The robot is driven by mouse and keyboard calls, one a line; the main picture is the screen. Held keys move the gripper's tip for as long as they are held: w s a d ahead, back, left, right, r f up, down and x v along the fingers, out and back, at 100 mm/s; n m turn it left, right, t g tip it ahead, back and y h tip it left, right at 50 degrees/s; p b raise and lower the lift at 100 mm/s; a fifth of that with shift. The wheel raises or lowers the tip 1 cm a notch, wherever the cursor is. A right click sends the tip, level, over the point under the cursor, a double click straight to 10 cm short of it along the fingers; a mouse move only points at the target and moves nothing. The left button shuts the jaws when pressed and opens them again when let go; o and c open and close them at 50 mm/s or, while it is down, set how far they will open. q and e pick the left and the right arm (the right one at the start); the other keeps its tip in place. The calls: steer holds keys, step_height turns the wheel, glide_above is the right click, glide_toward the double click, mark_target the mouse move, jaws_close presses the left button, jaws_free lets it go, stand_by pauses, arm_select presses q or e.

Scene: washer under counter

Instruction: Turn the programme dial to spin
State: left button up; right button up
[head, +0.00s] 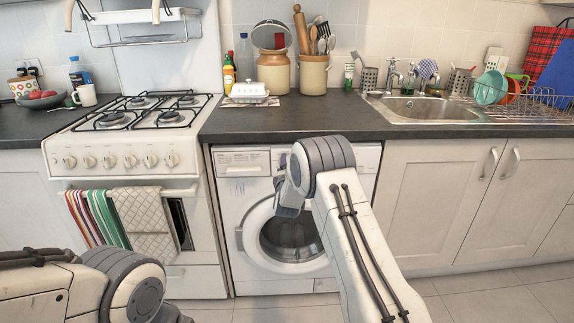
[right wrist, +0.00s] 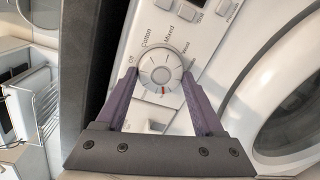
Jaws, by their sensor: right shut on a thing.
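The programme dial (right wrist: 161,66) is a round white knob on the washer's white control panel, seen in the right wrist view. My right gripper (right wrist: 161,80) has its two purple fingers closed on opposite sides of the dial. Labels around it read Off at left, Cotton and Mixed above, and a partly legible one at right. A small reddish mark shows at the dial's lower edge. In the head view, the washer (head: 243,190) stands under the counter with its round door shut; my right arm hides the dial.
A white stove (head: 120,175) with towels on its front stands left of the washer. White cupboards (head: 440,205) are to the right. The dark counter (head: 330,120) above holds jars, utensils and a sink. Tiled floor (head: 490,305) is clear at lower right.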

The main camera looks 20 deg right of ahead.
steer(key=shift+a+n, duration=0.15)
steer(key=shift+n, duration=0.15)
steer(key=o, duration=1.4)
steer(key=p+v, duration=0.1)
steer(key=v, duration=0.9)
steer(key=shift+s, duration=0.25)
